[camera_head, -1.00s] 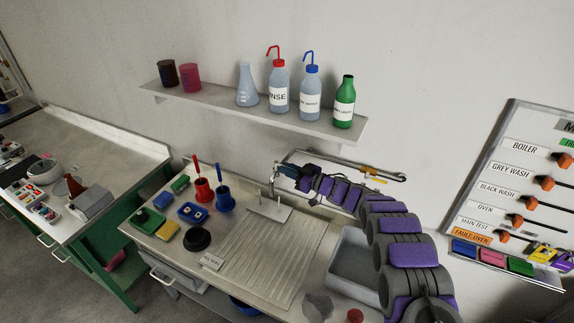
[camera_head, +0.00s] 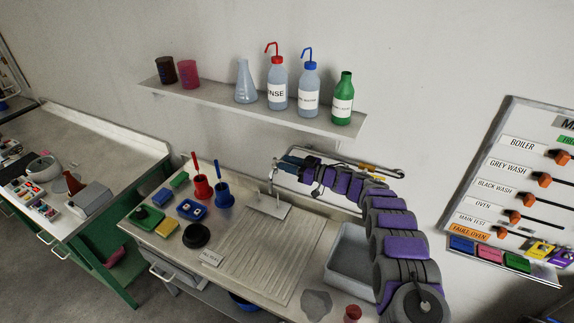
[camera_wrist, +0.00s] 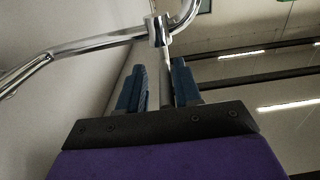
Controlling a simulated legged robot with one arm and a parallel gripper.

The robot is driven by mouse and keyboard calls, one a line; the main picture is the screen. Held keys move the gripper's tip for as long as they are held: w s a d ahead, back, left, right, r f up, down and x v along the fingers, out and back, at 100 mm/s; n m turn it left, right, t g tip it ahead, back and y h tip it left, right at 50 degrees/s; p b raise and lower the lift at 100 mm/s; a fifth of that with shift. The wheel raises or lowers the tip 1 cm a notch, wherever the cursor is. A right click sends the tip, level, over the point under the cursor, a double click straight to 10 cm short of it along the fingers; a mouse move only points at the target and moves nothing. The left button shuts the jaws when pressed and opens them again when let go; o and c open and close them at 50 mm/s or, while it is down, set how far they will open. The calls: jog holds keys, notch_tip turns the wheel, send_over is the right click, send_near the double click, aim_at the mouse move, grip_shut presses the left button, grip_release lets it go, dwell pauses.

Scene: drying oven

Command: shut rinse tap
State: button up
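A yellow fitting (camera_head: 367,166) sits on a wall pipe behind my arm.
The wall shelf (camera_head: 215,103) with several bottles is above my arm. A red pot (camera_head: 202,188) and blue pot (camera_head: 224,197) with brushes stand left of the tap. The sink basin (camera_head: 350,262) lies under my arm. The drainer (camera_head: 270,255) is mostly clear.

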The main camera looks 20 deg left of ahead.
jog(key=shift+o, duration=0.2)
jog(key=shift+s, duration=0.1)
jog(key=shift+d+f, duration=0.1)
jog(key=shift+d, duration=0.05)
jog(key=shift+d, duration=0.25)
jog(key=s+d+b, duration=0.1)
jog(key=s+d, duration=0.2)
jog(key=d, duration=1.3)
jog(key=shift+d, duration=0.2)
